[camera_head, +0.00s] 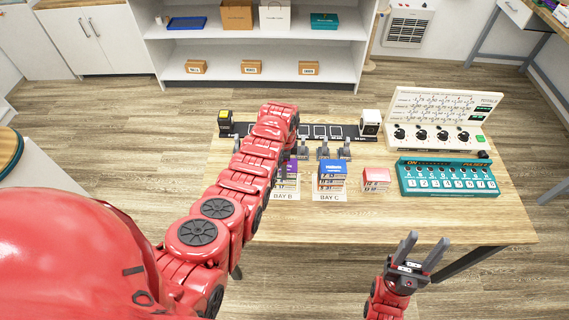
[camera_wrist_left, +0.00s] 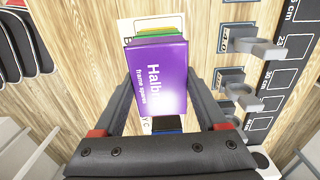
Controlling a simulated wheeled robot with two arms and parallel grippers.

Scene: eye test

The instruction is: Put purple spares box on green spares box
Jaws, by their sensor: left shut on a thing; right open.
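The purple spares box (camera_wrist_left: 158,82) is between the fingers of my left gripper (camera_wrist_left: 160,76) in the left wrist view, its lettered face toward the camera. It also shows in the head view (camera_head: 291,167) at the Bay B card, partly behind my left arm. Green (camera_wrist_left: 160,31) and yellow edges show just past it in the left wrist view; the green is probably the green spares box, mostly hidden below. I cannot tell whether the purple box touches it. My right gripper (camera_head: 420,250) is open and empty at the table's front edge.
A blue-topped stack (camera_head: 332,169) stands right of Bay B, at Bay C. A red and white box (camera_head: 376,179) is further right, then a teal button panel (camera_head: 447,177) and a white knob panel (camera_head: 440,119). Grey hooks or clamps (camera_head: 324,150) line the back. The table's front is clear.

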